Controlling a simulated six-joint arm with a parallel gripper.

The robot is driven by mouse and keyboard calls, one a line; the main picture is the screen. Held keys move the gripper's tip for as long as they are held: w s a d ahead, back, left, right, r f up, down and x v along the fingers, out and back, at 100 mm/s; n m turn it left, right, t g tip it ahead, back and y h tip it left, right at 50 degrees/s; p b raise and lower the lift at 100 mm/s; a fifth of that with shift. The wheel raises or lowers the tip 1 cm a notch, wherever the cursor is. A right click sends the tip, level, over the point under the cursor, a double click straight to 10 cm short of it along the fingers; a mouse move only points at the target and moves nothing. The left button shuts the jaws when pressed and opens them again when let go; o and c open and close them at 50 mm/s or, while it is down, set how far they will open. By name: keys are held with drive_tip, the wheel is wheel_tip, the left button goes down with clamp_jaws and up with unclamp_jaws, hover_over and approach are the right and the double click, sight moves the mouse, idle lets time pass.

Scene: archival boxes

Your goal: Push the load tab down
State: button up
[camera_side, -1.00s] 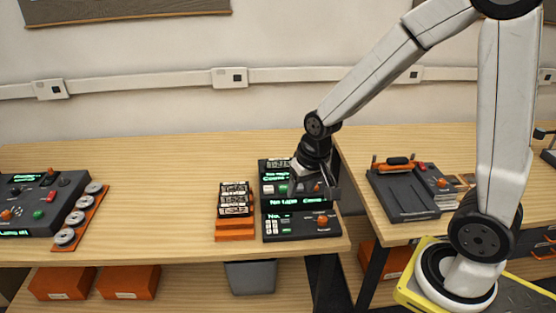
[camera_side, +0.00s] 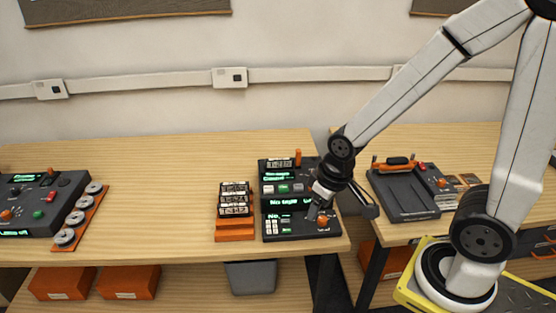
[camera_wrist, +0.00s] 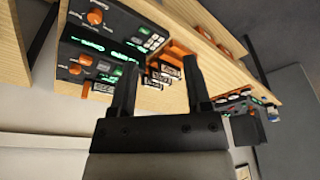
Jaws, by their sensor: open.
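Two dark label-tape consoles with green displays stand near the table's right end, the rear console (camera_side: 267,165) behind the front console (camera_side: 290,234). A small upright orange tab (camera_side: 298,157) stands at the back of the rear console; I cannot tell for sure that it is the load tab. My gripper (camera_side: 342,208) is open and empty, over the right side of the front console, to the right of and nearer than that tab. In the wrist view its two fingers (camera_wrist: 160,62) are spread, with the consoles beyond, upside down. The gripper hides part of the consoles' right side.
An orange rack (camera_side: 235,236) with black-and-white cassettes stands left of the consoles. A dark tray machine (camera_side: 405,200) is on the right table. A console with several discs sits far left. The table between is clear.

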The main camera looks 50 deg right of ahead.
drive_tip(key=shift+w, duration=0.1)
drive_tip(key=c, duration=0.7)
drive_tip(key=shift+w+d+r, duration=0.1)
drive_tip(key=shift+w+d, duration=0.05)
drive_tip(key=shift+w, duration=0.1)
clamp_jaws()
drive_tip(key=w+d+r+m+h, duration=0.1)
drive_tip(key=w+d+r+m, duration=0.2)
drive_tip(key=w+d, duration=0.8)
drive_tip(key=w+d+r+m+h, duration=0.1)
drive_tip(key=w+d+r+m, duration=0.2)
drive_tip(key=w+d+m, duration=0.3)
drive_tip(key=w+d, duration=0.4)
drive_tip(key=d, duration=0.3)
drive_tip(key=shift+w+d+r, duration=0.15)
drive_tip(key=shift+w+r, duration=0.05)
drive_tip(key=shift+w, duration=0.2)
